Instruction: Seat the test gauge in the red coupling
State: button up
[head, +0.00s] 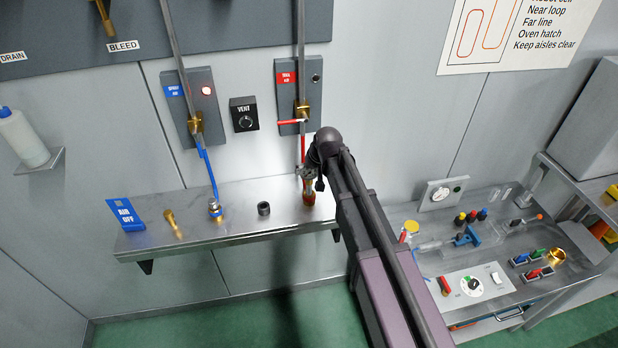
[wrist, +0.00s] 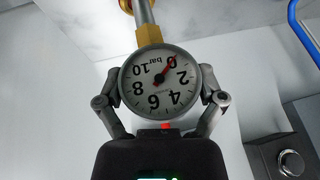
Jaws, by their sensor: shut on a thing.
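My gripper (head: 318,172) is at the right part of the wall shelf, directly above the red coupling (head: 309,197). In the wrist view my gripper (wrist: 160,95) is shut on the test gauge (wrist: 158,92), a round white dial with a brass neck and a grey stem. The dial appears upside down, its needle near 0, and the stem points to the top of the picture. A brass and red end, apparently the red coupling (wrist: 125,5), shows at the stem's far end, cut by the frame edge. I cannot tell how far the stem is in it.
The steel shelf (head: 240,226) also carries a dark ring (head: 263,208), a blue-hosed coupling (head: 215,209), a brass fitting (head: 172,223) and a blue sign (head: 125,214). A red-handled valve (head: 292,122) and the VENT box (head: 244,114) are on the wall. A cluttered bench (head: 490,265) stands right.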

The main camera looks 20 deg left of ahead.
aim_at(309, 176)
jog(key=shift+w, duration=0.1)
jog(key=shift+w+a, duration=0.1)
jog(key=shift+w, duration=0.15)
jog(key=shift+w+a+f+b, duration=0.1)
jog(key=shift+w+f+b, duration=0.2)
jog(key=shift+f+b, duration=1.55)
jog(key=shift+f, duration=0.15)
jog(key=o, duration=0.9)
jog(key=shift+o, duration=0.2)
jog(key=shift+r, duration=0.25)
jog(key=p+v, duration=1.1)
jog(key=v, duration=0.1)
